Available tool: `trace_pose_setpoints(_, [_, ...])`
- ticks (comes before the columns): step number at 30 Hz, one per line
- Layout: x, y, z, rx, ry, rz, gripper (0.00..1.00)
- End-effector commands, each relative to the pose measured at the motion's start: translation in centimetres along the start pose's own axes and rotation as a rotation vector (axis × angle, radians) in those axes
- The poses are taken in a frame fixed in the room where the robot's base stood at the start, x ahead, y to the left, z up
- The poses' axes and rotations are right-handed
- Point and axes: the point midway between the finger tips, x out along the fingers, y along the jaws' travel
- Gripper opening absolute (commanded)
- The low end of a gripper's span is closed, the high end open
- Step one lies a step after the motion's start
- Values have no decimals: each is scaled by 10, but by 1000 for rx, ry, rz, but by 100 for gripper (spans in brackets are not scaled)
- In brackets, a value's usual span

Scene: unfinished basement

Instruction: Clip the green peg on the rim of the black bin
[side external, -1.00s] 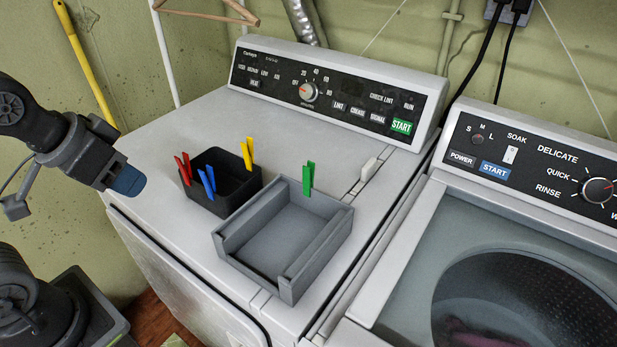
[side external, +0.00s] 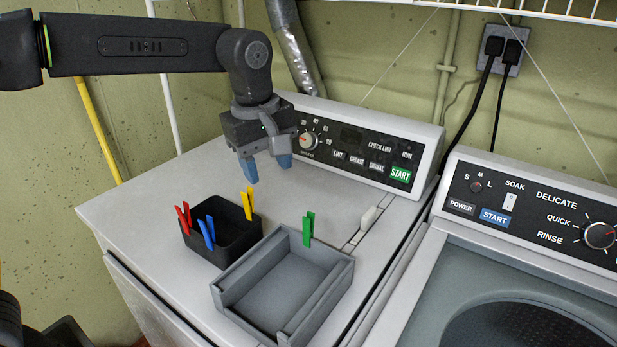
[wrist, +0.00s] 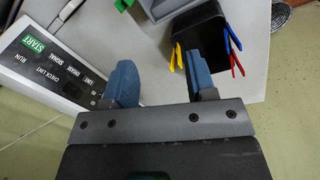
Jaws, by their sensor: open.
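The green peg (side external: 308,229) is clipped upright on the back wall of the grey tray (side external: 233,272). A small green piece of it shows at the top of the wrist view (wrist: 122,4). The black bin (side external: 243,234) stands left of the tray, with a yellow peg (side external: 247,204), a blue peg (side external: 207,232) and a red peg (side external: 184,217) on its rim. My gripper (side external: 267,168) is open and empty, pointing down above the dryer top, behind the bin and tray. In the wrist view its blue fingertips (wrist: 160,80) are apart, with the bin (wrist: 205,35) beyond them.
The dryer's control panel (side external: 350,150) rises close behind my gripper. A washer (side external: 540,250) stands at the right. The dryer top left of the bin (side external: 140,207) is clear.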

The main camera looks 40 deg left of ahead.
Motion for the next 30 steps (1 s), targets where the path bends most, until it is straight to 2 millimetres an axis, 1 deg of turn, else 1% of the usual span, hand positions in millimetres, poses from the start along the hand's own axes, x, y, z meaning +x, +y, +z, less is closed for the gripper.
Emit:
trace_pose_setpoints(1, [11,16,6,-70,-4,-28,51])
trace_pose_setpoints(3, [22,32,13,-170,-4,-58,51])
trace_pose_setpoints(6, [35,47,21,-277,0,-89,51])
trace_pose_setpoints(9, [42,55,25,-340,4,-104,51])
trace_pose_setpoints(17, [54,57,27,-367,6,-111,51])
trace_pose_setpoints(30, [95,52,27,-366,6,-111,51])
